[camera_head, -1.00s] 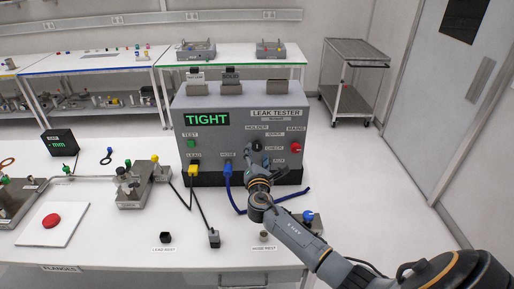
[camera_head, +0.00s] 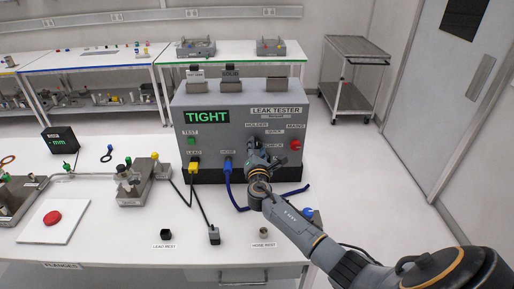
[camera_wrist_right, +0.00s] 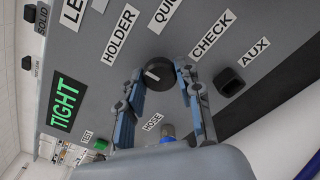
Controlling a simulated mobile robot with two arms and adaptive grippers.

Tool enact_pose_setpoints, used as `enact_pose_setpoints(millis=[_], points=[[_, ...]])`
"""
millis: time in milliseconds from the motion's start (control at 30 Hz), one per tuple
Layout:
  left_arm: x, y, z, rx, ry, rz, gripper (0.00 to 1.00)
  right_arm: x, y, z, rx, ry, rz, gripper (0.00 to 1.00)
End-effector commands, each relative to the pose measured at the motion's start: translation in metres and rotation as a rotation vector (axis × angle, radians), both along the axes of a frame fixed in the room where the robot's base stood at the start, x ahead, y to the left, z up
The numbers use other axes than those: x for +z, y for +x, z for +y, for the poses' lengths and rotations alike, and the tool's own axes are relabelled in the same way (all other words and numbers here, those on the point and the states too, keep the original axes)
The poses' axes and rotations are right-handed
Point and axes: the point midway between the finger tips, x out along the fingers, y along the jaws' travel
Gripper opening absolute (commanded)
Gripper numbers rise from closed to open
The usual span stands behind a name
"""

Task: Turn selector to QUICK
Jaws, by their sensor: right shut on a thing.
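The grey leak tester (camera_head: 215,145) stands on the white bench and its screen reads TIGHT. Its selector is a round black knob (camera_wrist_right: 158,73) with a white mark, seen in the right wrist view among the labels HOLDER (camera_wrist_right: 119,35), QUICK (camera_wrist_right: 163,14), CHECK (camera_wrist_right: 212,35) and AUX (camera_wrist_right: 254,52). The white mark shows on the knob's left side there. My right gripper (camera_wrist_right: 163,79) has a finger on each side of the knob and is shut on it. My left gripper is not in view.
A blue hose (camera_head: 228,172) and a yellow-plugged lead (camera_head: 194,167) are plugged into the tester's front, left of my right gripper. The red MAINS knob (camera_head: 295,145) is close on the right. A black socket (camera_wrist_right: 228,82) sits near the AUX label.

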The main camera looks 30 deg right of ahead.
Motion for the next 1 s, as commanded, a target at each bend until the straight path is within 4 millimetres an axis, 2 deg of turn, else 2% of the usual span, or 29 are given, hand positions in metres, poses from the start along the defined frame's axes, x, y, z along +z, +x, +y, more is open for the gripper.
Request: enact_pose_setpoints(millis=[367, 1000], points=[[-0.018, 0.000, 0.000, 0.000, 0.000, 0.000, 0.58, -0.004, 0.000, 0.000, -0.001, 0.103, -0.064, 0.03], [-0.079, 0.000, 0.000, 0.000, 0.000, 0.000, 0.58, -0.005, 0.000, 0.000, -0.001, 0.593, -0.364, 0.03]])
